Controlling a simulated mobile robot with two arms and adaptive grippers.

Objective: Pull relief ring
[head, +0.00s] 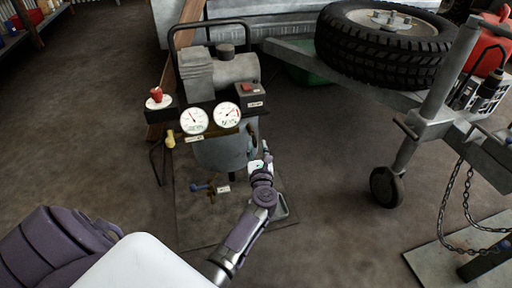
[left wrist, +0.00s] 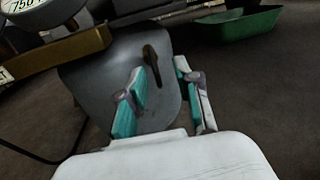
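The compressor (head: 223,71) stands on a mat, with two white gauges (head: 194,120) on its front. A small dark looped piece on the tank's right side, which looks like the relief ring (head: 253,136), also shows in the left wrist view (left wrist: 154,66). My left gripper (head: 262,163) is just below it. In the left wrist view its teal-padded fingers (left wrist: 160,72) are apart with nothing gripped, and the looped piece appears between and beyond the tips. Whether a finger touches it I cannot tell. My right gripper is out of view.
A red knob (head: 156,95), a yellow knob (head: 170,139) and a blue-handled valve (head: 200,187) are on the compressor's left and lower front. A trailer frame with a tyre (head: 383,42) and jockey wheel (head: 386,186) stands right. Floor at left is clear.

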